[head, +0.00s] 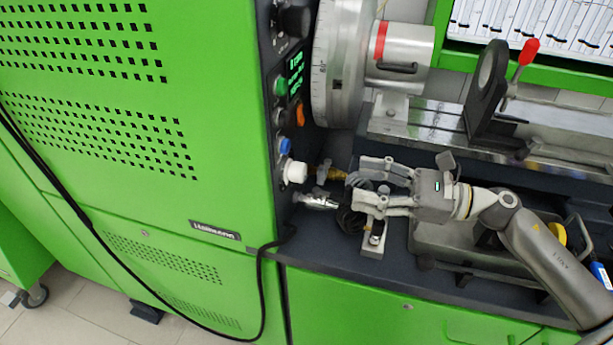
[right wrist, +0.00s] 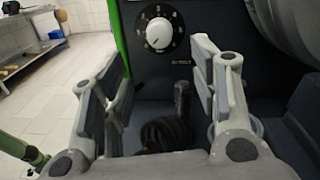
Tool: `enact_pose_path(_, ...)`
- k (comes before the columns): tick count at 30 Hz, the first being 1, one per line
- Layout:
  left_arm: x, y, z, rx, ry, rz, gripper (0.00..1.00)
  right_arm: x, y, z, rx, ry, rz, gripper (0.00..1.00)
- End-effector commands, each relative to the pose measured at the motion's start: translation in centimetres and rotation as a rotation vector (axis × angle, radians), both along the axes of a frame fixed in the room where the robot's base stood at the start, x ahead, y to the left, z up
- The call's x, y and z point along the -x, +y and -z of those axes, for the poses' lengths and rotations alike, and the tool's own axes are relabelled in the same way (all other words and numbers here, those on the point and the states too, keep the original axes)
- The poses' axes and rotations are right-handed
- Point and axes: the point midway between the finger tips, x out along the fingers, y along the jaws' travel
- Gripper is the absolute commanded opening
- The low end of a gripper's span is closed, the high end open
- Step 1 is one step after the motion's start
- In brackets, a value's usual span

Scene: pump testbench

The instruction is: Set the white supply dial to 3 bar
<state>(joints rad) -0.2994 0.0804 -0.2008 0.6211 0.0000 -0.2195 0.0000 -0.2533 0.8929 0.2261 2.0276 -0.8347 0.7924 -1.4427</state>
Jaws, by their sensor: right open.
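The white supply dial (head: 294,172) sticks out from the dark side panel of the green machine in the head view. My left gripper is not in view.
Brass and silver fittings (head: 318,201) stick out just below the dial. A coiled black cable (right wrist: 168,133) lies between and beyond the fingers. A large grey wheel (head: 337,62) stands above. A blue knob (head: 285,146) and an orange knob (head: 299,114) sit higher on the panel.

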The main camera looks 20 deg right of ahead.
Motion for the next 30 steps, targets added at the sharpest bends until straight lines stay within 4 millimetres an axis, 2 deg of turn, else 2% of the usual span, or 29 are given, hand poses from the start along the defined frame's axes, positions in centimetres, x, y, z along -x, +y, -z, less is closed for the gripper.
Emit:
enact_pose_path(8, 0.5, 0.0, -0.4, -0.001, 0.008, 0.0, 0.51, -0.9, 1.3, -0.1, -0.002, -0.001, -0.001, 0.55)
enact_pose_path(24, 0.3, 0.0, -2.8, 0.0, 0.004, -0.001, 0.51, -4.6, 7.1, -0.2, -0.003, -0.002, 0.001, 0.55)
enact_pose_path(30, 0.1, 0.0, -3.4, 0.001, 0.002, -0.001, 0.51, -5.6, 8.6, 0.0, -0.002, 0.001, 0.001, 0.55)
